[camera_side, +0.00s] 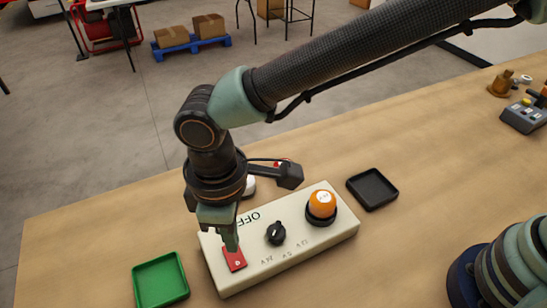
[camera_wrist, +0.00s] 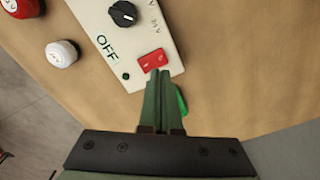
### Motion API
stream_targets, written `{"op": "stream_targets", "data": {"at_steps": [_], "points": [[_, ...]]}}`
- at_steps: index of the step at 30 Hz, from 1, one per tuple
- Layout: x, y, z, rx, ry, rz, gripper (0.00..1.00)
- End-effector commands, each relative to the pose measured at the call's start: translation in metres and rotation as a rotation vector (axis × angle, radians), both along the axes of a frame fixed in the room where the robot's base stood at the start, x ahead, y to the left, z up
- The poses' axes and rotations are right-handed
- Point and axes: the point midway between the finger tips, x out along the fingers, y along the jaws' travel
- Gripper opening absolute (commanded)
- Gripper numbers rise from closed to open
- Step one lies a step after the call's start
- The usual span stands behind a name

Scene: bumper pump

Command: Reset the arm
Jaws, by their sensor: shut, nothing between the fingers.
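My gripper (camera_side: 231,246) points down over the left end of a cream control box, its fingers together and empty. In the wrist view the shut fingers (camera_wrist: 163,76) end at the edge of a red rocker switch (camera_wrist: 153,60). The switch also shows in the side view (camera_side: 235,261), with the fingertips at or just above it; I cannot tell if they touch. The control box (camera_side: 297,250) also carries a black knob (camera_side: 276,233), an orange domed button (camera_side: 321,203) and the printed word OFF. Part of the box is hidden behind my gripper.
A green tray (camera_side: 137,289) lies left of the box and a black tray (camera_side: 391,194) behind its right end. A grey control unit (camera_side: 523,119) sits far right.

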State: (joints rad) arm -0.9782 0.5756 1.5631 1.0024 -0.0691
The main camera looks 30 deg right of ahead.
Motion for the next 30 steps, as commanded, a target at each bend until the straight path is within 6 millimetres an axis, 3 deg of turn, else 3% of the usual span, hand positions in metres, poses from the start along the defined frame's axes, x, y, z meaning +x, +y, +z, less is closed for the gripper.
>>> {"op": "stream_targets", "data": {"at_steps": [6,15,19,23,30], "points": [[0.000,0.000,0.012,0.001,0.000,0.000,0.00],[0.000,0.000,0.013,0.000,0.000,-0.001,0.00],[0.009,-0.010,0.021,0.012,-0.008,-0.030,0.00],[0.034,-0.045,0.047,0.048,-0.036,-0.125,0.00],[0.072,-0.148,0.101,0.130,-0.123,-0.377,0.00]]}}
